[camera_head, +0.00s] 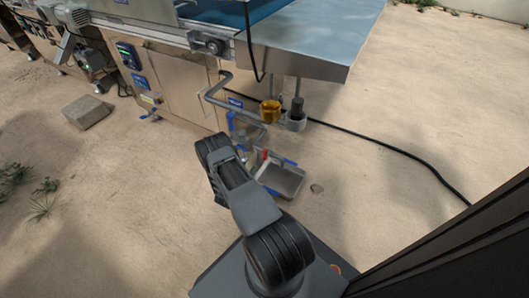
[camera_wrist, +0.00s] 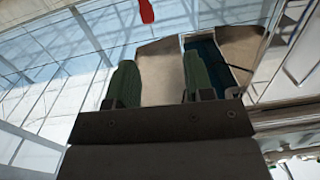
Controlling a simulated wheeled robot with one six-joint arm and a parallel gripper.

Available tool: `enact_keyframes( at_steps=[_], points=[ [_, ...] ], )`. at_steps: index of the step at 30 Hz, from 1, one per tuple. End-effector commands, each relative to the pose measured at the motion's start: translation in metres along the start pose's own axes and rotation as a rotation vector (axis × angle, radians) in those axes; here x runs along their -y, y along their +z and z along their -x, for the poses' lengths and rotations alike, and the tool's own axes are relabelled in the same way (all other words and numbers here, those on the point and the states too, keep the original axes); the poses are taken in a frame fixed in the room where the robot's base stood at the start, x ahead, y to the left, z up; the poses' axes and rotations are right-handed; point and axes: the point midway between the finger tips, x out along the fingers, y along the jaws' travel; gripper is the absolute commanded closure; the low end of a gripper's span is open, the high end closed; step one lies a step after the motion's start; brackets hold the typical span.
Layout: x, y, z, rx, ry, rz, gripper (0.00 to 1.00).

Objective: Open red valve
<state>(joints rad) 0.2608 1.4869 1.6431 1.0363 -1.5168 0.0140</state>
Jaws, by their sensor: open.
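The red valve handle shows as a small red upright piece (camera_head: 265,155) just past my arm in the head view, at the machine's pipework above a metal tray. In the wrist view a red handle (camera_wrist: 146,11) sits at the top edge, partly cut off by the frame. My gripper (camera_wrist: 158,65) has two green fingers spread apart with nothing between them. The red handle lies beyond the fingertips, apart from them. In the head view my arm hides most of the gripper.
A metal tray (camera_head: 283,180) is low beneath the pipes. A yellow cup-like part (camera_head: 270,110) and bent grey pipe (camera_head: 218,97) stick out from the machine cabinet (camera_head: 175,85). A black cable (camera_head: 390,149) runs right over sand. A stone block (camera_head: 87,112) lies left.

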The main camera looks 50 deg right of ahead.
Motion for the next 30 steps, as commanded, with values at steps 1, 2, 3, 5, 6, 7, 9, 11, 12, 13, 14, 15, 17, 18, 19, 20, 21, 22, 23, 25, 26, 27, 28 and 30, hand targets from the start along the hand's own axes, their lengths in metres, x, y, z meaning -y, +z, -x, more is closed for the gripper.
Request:
enact_keyframes(
  at_steps=[1,2,3,5,6,7,9,11,12,13,14,15,17,18,19,20,21,22,23,25,26,27,28,30],
  points=[
    [-0.007,0.004,0.001,-0.017,0.013,0.009,0.52],
    [-0.010,0.005,0.000,-0.028,0.019,0.014,0.52],
    [-0.013,0.007,-0.001,-0.036,0.026,0.017,0.52],
    [-0.016,0.008,-0.005,-0.046,0.033,0.020,0.52],
    [-0.017,0.008,-0.010,-0.050,0.035,0.021,0.52],
    [-0.017,0.009,-0.014,-0.052,0.036,0.021,0.52],
    [-0.018,0.008,-0.026,-0.052,0.037,0.021,0.52],
    [-0.019,0.009,-0.037,-0.052,0.038,0.020,0.52],
    [-0.019,0.009,-0.045,-0.052,0.038,0.021,0.52],
    [-0.019,0.008,-0.052,-0.052,0.038,0.020,0.52],
    [-0.019,0.007,-0.058,-0.052,0.037,0.020,0.52],
    [-0.019,0.007,-0.065,-0.052,0.037,0.020,0.52],
    [-0.020,0.007,-0.076,-0.051,0.037,0.020,0.52],
    [-0.020,0.006,-0.084,-0.051,0.035,0.021,0.52],
    [-0.019,0.006,-0.089,-0.051,0.035,0.021,0.52],
    [-0.020,0.006,-0.094,-0.051,0.036,0.021,0.52],
    [-0.020,0.005,-0.100,-0.050,0.034,0.020,0.52],
    [-0.020,0.005,-0.104,-0.051,0.034,0.020,0.52],
    [-0.020,0.004,-0.109,-0.051,0.035,0.021,0.52],
    [-0.020,0.004,-0.117,-0.050,0.033,0.022,0.52],
    [-0.020,0.004,-0.120,-0.049,0.032,0.022,0.52],
    [-0.020,0.003,-0.123,-0.049,0.033,0.021,0.52],
    [-0.020,0.003,-0.126,-0.050,0.033,0.021,0.52],
    [-0.020,0.002,-0.130,-0.049,0.033,0.022,0.52]
  ],
)
